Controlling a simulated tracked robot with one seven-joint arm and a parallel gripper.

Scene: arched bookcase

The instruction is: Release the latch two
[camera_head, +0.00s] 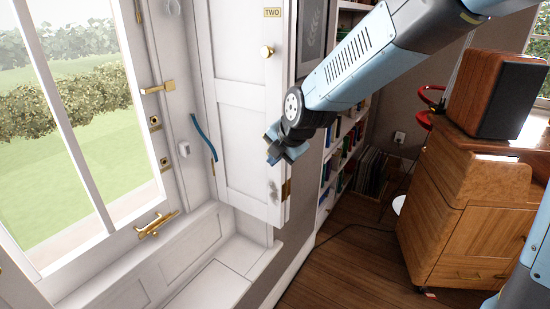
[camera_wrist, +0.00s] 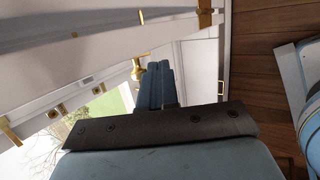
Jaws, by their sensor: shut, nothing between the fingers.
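A "TWO" plate (camera_head: 272,12) sits at the top of a white panelled shutter (camera_head: 235,120). A round brass knob (camera_head: 266,51) is below the plate. I cannot tell which fitting is the latch itself. A brass fitting (camera_head: 286,190) is low on the shutter's right edge. My gripper (camera_head: 272,150) is shut and empty, in front of the shutter's right edge, below the knob and above the low fitting. In the wrist view my fingers (camera_wrist: 155,82) are together, and a brass knob (camera_wrist: 138,70) shows just left of them. I cannot tell whether they touch.
A window with a brass handle (camera_head: 158,87) and a brass stay (camera_head: 155,225) is on the left. Bookshelves (camera_head: 345,130) and a wooden cabinet (camera_head: 465,220) are on the right. The wooden floor between them is mostly open, with a cable on it.

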